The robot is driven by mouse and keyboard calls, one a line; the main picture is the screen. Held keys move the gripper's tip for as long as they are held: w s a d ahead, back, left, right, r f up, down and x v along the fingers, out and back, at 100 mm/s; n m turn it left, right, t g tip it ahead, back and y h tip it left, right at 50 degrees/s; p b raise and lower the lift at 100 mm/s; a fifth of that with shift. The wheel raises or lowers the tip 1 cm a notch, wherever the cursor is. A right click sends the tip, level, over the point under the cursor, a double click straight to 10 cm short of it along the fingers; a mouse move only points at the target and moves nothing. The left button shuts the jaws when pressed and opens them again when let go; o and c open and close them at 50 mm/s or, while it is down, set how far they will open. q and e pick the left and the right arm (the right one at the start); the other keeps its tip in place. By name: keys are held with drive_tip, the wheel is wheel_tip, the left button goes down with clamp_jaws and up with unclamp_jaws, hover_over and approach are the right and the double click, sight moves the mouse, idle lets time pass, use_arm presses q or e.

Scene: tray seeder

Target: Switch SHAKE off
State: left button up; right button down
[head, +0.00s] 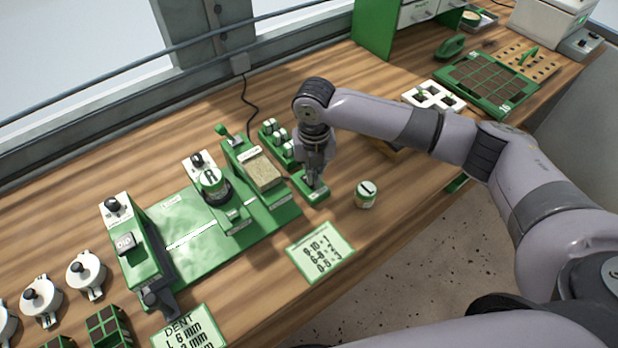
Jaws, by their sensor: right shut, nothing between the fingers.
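A small green box (318,197) stands at the right side of the green tray seeder (175,225). My right gripper (316,184) points down at this box with its fingers shut and empty. Its fingertips are at or just above the top of the box; I cannot tell if they touch it. The fingers cover part of the box top, so a switch there and its position are hidden. No SHAKE label is readable at this size. My left gripper is out of view.
A green-banded jar (366,194) stands close right of the box. A card with number ranges (320,251) lies in front. Small green-white bottles (275,135) stand behind the gripper. A white tray with square openings (433,96) and a brown-celled green tray (488,83) lie at right.

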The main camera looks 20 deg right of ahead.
drive_tip(key=shift+s+f, duration=0.1)
drive_tip(key=shift+f, duration=0.5)
wheel_tip(320, 180, up, 2)
drive_tip(key=shift+r+p, duration=0.1)
drive_tip(key=shift+p, duration=0.9)
wheel_tip(320, 180, up, 5)
drive_tip(key=p, duration=0.5)
